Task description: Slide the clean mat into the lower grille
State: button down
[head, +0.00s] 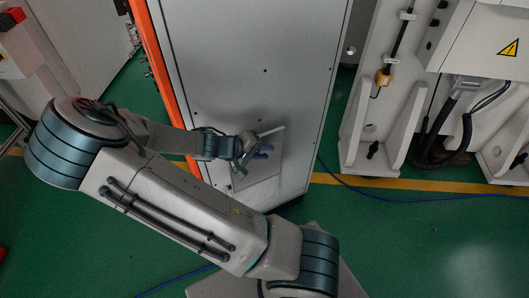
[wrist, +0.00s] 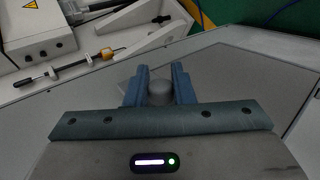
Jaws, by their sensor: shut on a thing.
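My gripper (head: 262,151) is at the lower front of the tall grey cabinet (head: 255,60), in front of a square light-grey panel (head: 266,172). In the wrist view, the blue fingers of my gripper (wrist: 159,80) are shut on a round grey knob (wrist: 160,93), one finger on each side. A flat grey surface (wrist: 235,85) lies beyond the fingers. In the head view, my wrist hides part of the panel. I cannot make out grille slots or the clean mat in either view.
An orange post (head: 160,60) runs along the cabinet's left edge. White machine frames (head: 375,110) with black cables (head: 465,130) stand at the right. A blue cable (head: 400,198) lies on the green floor (head: 420,240), which is mostly clear at lower right.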

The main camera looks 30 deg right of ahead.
send_over(258, 182)
jog(key=shift+w+d, duration=0.15)
dwell(0.8)
jog(key=shift+f, duration=0.1)
dwell(1.2)
jog(key=shift+f+b, duration=1.6)
jog(key=shift+f, duration=0.25)
jog(key=shift+f+b, duration=7.55)
jog(key=shift+f, duration=2.5)
